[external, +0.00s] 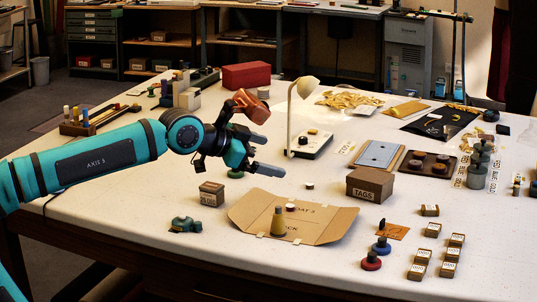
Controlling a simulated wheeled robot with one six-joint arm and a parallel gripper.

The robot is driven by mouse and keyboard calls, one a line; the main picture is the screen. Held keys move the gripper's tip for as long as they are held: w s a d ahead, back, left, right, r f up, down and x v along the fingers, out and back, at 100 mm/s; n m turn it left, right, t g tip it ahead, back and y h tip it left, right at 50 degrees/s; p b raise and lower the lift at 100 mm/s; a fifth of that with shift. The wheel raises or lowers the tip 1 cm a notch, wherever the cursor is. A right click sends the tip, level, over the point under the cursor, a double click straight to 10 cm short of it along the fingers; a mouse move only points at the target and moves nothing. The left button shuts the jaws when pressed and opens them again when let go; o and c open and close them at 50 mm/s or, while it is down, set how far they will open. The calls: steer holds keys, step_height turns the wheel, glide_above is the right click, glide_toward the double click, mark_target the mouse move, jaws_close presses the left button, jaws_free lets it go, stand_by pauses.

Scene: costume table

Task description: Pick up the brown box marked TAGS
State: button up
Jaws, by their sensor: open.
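The brown box marked TAGS (369,184) stands upright on the white table, right of the middle in the external view. Its label faces the front and its lid looks closed. My gripper (264,157) is open and empty, above the table and to the left of the TAGS box. Its two fingers point right, toward the box's side of the table, with a clear gap between them and the box.
A white lamp (291,120) stands behind the gripper. Several small labelled blocks (433,229) and a red-based knob (371,262) lie front right.

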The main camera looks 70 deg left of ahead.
steer(key=w+a+r+m+g, duration=0.1)
steer(key=w+a+g, duration=0.15)
steer(key=w, duration=0.55)
steer(key=w+a+m+g, duration=0.1)
steer(key=w+a, duration=0.2)
steer(key=w, duration=0.5)
steer(key=m+g+h, duration=0.2)
steer(key=m+g, duration=0.4)
steer(key=g, duration=0.3)
glide_toward(370, 175)
steer(key=shift+t, duration=0.25)
steer(key=f, duration=0.7)
steer(key=shift+w+d, duration=0.2)
steer(key=shift+f+m+h, duration=0.3)
steer(key=shift+f+m, duration=0.05)
steer(key=shift+m, duration=0.05)
steer(key=shift+w+d+f, duration=0.15)
steer(key=shift+f, duration=1.05)
steer(key=shift+w+d+f, duration=0.1)
steer(key=shift+d+f, duration=0.05)
steer(key=shift+f, duration=1.05)
steer(key=c, duration=1)
